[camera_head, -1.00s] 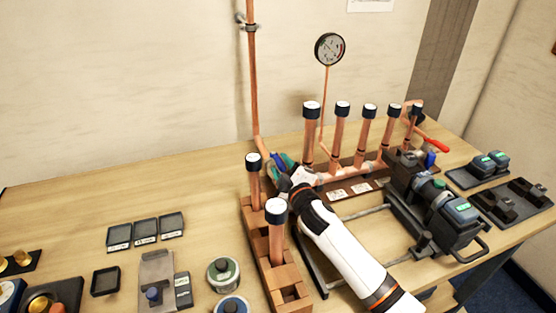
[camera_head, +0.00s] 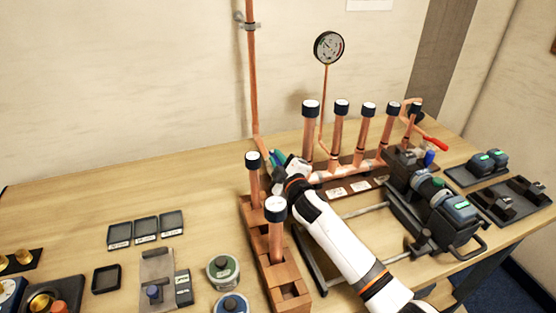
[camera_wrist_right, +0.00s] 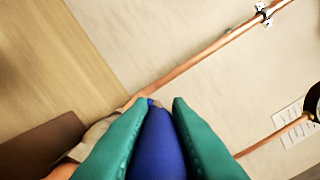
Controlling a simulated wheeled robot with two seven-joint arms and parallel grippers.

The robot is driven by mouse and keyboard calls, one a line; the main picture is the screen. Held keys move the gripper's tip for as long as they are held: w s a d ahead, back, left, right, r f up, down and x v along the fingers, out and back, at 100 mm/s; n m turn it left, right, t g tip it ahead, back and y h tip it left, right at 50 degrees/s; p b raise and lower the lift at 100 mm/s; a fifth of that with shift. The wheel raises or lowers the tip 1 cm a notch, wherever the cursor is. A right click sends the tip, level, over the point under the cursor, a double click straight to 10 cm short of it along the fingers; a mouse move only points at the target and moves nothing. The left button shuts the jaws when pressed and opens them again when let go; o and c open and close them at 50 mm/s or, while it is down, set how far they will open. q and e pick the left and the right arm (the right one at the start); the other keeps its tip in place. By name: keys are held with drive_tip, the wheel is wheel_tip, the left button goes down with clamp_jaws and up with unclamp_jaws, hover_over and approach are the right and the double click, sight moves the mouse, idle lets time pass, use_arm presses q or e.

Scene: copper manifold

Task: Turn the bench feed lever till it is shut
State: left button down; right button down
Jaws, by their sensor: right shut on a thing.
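The feed lever has a blue handle (camera_wrist_right: 157,145), seen close in the right wrist view. It lies between the two teal fingers of my right gripper (camera_wrist_right: 160,108), which are shut on it. In the head view my right gripper (camera_head: 276,159) is at the left end of the copper manifold (camera_head: 350,171), near the foot of the wall pipe. There the fingers and wrist hide most of the lever and its valve body. How far the lever is turned is hard to tell. My left gripper is not in view.
Capped copper stubs in a brick-coloured rack (camera_head: 262,243) stand close left of my right arm. A pressing tool (camera_head: 436,205) on a metal frame sits to its right. A red lever (camera_head: 436,144) is at the manifold's right end. The bench at back left is clear.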

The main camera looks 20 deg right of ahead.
drive_tip(key=shift+a+f+m+h+b, duration=0.25)
drive_tip(key=shift+m+h+b, duration=0.15)
drive_tip(key=shift+h+b, duration=0.3)
drive_tip(key=shift+a+r+m+h+b, duration=0.1)
drive_tip(key=shift+r+m+h+b, duration=0.05)
drive_tip(key=shift+m+h+b, duration=0.35)
drive_tip(key=shift+r, duration=0.1)
drive_tip(key=c, duration=1.3)
unclamp_jaws()
drive_tip(key=shift+c, duration=0.2)
drive_tip(key=s+b, duration=0.1)
drive_tip(key=s, duration=1.1)
drive_tip(key=shift+a, duration=0.2)
drive_tip(key=shift+c, duration=0.5)
